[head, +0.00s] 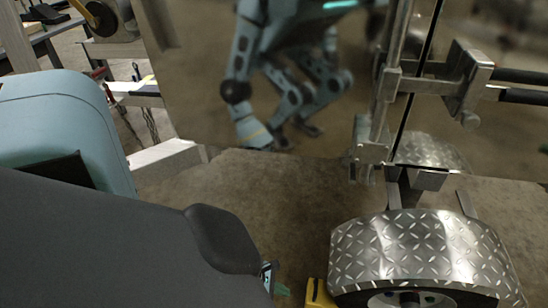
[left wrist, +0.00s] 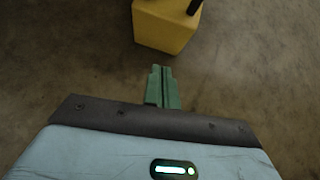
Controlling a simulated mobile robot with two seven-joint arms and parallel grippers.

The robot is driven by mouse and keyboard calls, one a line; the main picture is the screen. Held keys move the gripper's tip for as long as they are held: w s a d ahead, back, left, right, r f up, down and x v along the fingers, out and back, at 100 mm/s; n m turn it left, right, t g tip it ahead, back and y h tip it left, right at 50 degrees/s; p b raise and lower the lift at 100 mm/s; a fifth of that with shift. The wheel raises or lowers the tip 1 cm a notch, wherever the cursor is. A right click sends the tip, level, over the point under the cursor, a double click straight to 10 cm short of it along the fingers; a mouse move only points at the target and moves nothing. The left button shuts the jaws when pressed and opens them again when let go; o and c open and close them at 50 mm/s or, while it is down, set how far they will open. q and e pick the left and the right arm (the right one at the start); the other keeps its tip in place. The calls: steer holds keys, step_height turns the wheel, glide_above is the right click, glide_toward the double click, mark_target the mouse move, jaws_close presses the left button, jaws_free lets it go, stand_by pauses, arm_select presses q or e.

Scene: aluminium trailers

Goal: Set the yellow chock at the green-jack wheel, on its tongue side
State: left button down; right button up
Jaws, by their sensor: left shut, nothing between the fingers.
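The yellow chock (head: 319,294) stands on the floor at the left side of a trailer wheel (head: 408,299), partly cut off by the bottom edge of the head view. I cannot tell whether it touches the tyre. In the left wrist view the chock (left wrist: 166,26) lies just ahead of my left gripper (left wrist: 161,72), with bare floor showing between them. The green fingers are together and empty. In the head view the left gripper (head: 282,290) is low, just left of the chock and partly hidden by my arm. No green jack can be made out. My right gripper is not in view.
A diamond-plate fender (head: 420,250) covers the wheel top. A shiny trailer panel (head: 330,110) behind reflects a robot and the fender. Metal posts and a bracket (head: 465,80) stand at the upper right. Bare concrete (head: 290,200) lies left of the fender.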

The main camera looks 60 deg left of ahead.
arm_select(q)
steer(key=w, duration=0.1)
steer(key=w+d, duration=0.2)
steer(key=shift+w+d+f, duration=0.25)
steer(key=shift+w+f, duration=0.15)
steer(key=shift+w, duration=0.1)
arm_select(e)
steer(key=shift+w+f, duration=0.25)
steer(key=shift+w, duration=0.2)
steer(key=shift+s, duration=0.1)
arm_select(q)
steer(key=shift+d, duration=0.1)
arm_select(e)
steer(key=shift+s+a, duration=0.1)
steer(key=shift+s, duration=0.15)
arm_select(q)
steer(key=shift+w+d, duration=0.1)
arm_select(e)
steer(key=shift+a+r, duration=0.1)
